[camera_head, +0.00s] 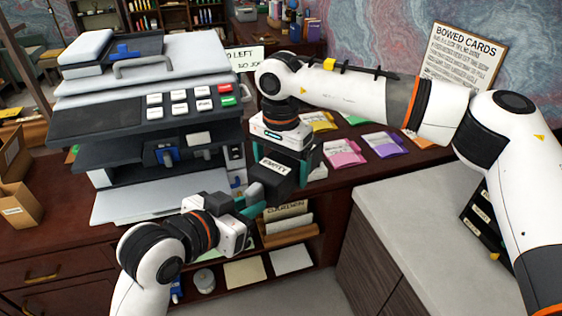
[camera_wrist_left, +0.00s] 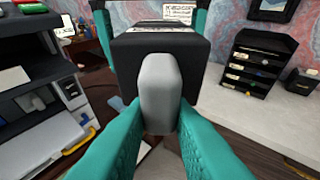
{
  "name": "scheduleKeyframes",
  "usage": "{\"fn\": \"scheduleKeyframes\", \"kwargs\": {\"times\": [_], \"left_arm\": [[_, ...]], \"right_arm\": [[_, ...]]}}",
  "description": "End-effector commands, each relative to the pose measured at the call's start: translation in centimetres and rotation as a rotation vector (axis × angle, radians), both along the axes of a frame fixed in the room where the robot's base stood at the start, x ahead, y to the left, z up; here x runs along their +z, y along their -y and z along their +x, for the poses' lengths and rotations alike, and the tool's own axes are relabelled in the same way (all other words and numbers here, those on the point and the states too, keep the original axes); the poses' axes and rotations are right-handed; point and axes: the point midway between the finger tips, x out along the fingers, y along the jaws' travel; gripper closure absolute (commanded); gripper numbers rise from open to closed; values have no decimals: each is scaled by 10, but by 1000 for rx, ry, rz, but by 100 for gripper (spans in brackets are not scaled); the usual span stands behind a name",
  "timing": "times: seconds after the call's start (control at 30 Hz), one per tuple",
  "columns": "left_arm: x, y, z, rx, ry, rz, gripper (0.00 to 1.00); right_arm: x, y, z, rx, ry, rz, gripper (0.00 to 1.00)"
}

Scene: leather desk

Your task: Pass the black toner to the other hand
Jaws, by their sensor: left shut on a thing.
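The black toner (camera_head: 284,187) has a white "EMPTY" label and a grey handle. My left gripper (camera_head: 255,200) comes from the lower left and is shut on the handle. In the left wrist view its teal fingers pinch the handle in front of the toner's black box (camera_wrist_left: 160,52). The toner is held in the air in front of the desk. My right gripper (camera_head: 292,155) points down at the toner from above. In the left wrist view its teal fingers stand at both sides of the box; whether they press on it, I cannot tell.
A large printer (camera_head: 170,120) with open trays stands close on the left. Colored packets (camera_head: 343,152) lie on the desk behind. A light grey counter (camera_head: 400,205) is on the right, with a black tray rack (camera_wrist_left: 258,62). A shelf with papers (camera_head: 245,272) is below.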

Motion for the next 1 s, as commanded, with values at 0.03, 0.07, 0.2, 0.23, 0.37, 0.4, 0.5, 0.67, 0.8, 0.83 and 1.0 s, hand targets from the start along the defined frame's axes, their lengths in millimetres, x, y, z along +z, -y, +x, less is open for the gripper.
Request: {"fn": "scheduleKeyframes", "kwargs": {"times": [0.03,0.07,0.2,0.23,0.37,0.4,0.5,0.67,0.8,0.83,1.0], "left_arm": [[1,0,0,0,3,-3,100],[1,0,0,0,3,-3,100],[1,1,0,-2,3,-2,100],[1,1,-1,-3,3,-3,100],[2,2,-1,-8,3,-4,100],[2,3,-2,-10,3,-4,75],[2,3,-2,-9,2,-4,59],[1,2,-1,-5,2,-3,54],[1,1,0,-3,1,-1,54],[2,1,0,-3,1,-1,54],[22,1,0,-4,8,-1,54]], "right_arm": [[0,0,0,0,0,0,14],[0,0,0,0,0,0,19],[0,0,0,0,1,1,42],[0,-1,0,1,1,1,47],[1,-1,0,1,2,4,68],[1,-2,0,1,4,5,69],[2,-2,0,1,3,5,69],[1,-2,0,1,2,4,69],[1,-1,0,1,2,2,69],[1,-1,0,1,2,2,69],[1,0,0,0,1,2,69]]}}
